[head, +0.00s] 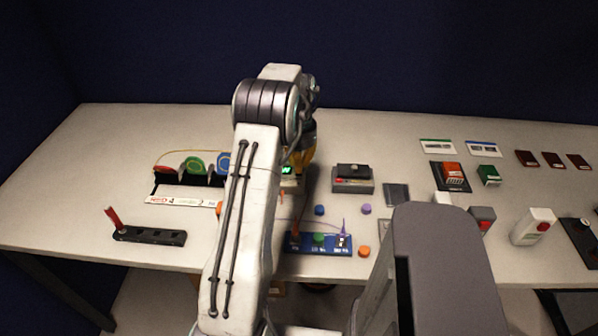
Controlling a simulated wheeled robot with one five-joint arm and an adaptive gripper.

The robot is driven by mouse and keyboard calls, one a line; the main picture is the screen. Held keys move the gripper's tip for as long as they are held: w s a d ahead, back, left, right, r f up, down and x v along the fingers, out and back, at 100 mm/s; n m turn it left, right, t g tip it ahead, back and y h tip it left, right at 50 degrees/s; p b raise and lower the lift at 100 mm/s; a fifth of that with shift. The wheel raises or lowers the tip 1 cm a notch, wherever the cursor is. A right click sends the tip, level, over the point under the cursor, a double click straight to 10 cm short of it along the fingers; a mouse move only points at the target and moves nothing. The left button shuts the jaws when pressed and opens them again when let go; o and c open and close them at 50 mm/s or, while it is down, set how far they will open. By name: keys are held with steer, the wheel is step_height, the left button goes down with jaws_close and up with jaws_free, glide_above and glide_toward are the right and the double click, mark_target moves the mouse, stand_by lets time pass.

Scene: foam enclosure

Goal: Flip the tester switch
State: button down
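My gripper (301,158) is in the middle of the table, largely hidden behind my arm; only a yellow-orange part shows, and its fingertips cannot be made out. A small device with a lit green display (287,170) stands just below it, partly covered by my arm; whether they touch I cannot tell. To the right, apart from the gripper, stands a grey box (352,185) with a black top piece and a small red mark. I cannot tell for sure which of these two is the tester, and no switch lever is clearly visible.
A blue board (330,247) with colored caps lies at the front edge. Cards and modules (489,176) fill the right. The far left table is clear.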

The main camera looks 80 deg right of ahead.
steer(key=shift+f, duration=0.35)
steer(key=shift+a, duration=0.1)
steer(key=shift+r+p, duration=2.7)
steer(key=shift+r, duration=0.85)
steer(key=shift+w, duration=0.1)
